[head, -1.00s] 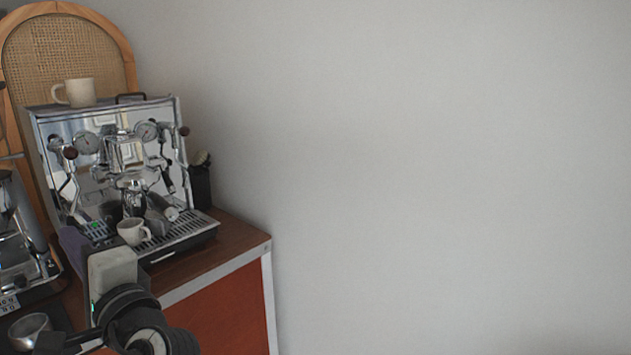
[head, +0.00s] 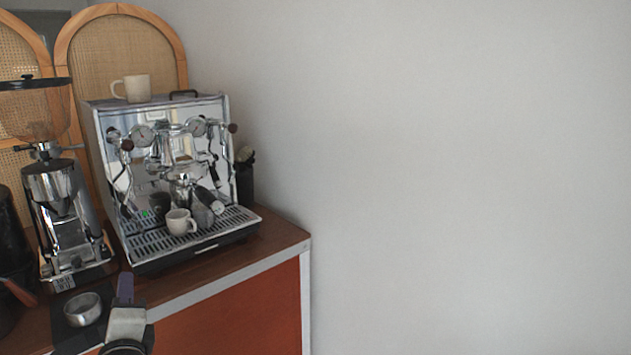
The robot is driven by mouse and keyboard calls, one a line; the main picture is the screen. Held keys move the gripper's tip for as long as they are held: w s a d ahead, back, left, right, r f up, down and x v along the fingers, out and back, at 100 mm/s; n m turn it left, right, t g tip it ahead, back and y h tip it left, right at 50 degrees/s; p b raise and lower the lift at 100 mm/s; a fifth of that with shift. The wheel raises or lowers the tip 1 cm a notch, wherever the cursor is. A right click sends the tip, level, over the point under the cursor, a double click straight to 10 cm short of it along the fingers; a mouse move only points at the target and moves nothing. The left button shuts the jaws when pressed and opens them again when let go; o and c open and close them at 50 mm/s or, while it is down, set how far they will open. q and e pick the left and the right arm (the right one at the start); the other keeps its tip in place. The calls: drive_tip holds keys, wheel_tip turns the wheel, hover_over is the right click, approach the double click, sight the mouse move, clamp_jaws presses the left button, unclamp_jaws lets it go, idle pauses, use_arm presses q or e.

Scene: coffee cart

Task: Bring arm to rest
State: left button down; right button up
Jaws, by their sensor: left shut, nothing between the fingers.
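My left gripper (head: 125,290) is at the lower left of the head view, by the cart's front edge. It points toward the back and is shut, with nothing held. Its fingertips are small and dark in this view. The espresso machine (head: 137,252) stands on the cart behind it. A cup (head: 179,222) stands upright on the machine's drip tray, apart from the gripper. My right gripper is not in view.
A second cup (head: 138,89) sits on top of the machine. A grinder (head: 58,205) stands to its left. A metal ring-like dish (head: 83,309) on a dark mat (head: 66,338) is close to the left gripper. The cart's right end (head: 306,270) meets open space before the wall.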

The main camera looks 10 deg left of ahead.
use_arm(q)
drive_tip(key=s+d+f+n+g+h, duration=0.1)
drive_tip(key=s+d+f+g+h, duration=0.2)
drive_tip(key=f, duration=0.9)
drive_tip(key=s+d+f+n+g+h, duration=0.1)
drive_tip(key=s+d+f+h, duration=0.35)
drive_tip(key=f, duration=0.75)
drive_tip(key=s+d+f+n+g+h, duration=0.2)
drive_tip(key=s+d+f+n, duration=0.15)
drive_tip(key=s+f, duration=0.4)
drive_tip(key=s+d+f+n+g+h, duration=0.25)
drive_tip(key=s+f+n, duration=0.2)
drive_tip(key=s, duration=0.55)
drive_tip(key=d+n+t+h, duration=0.1)
drive_tip(key=d+n, duration=0.2)
drive_tip(key=d, duration=0.7)
drive_tip(key=shift+w+d+n, duration=0.2)
drive_tip(key=shift+d+n, duration=0.15)
drive_tip(key=shift+n, duration=0.05)
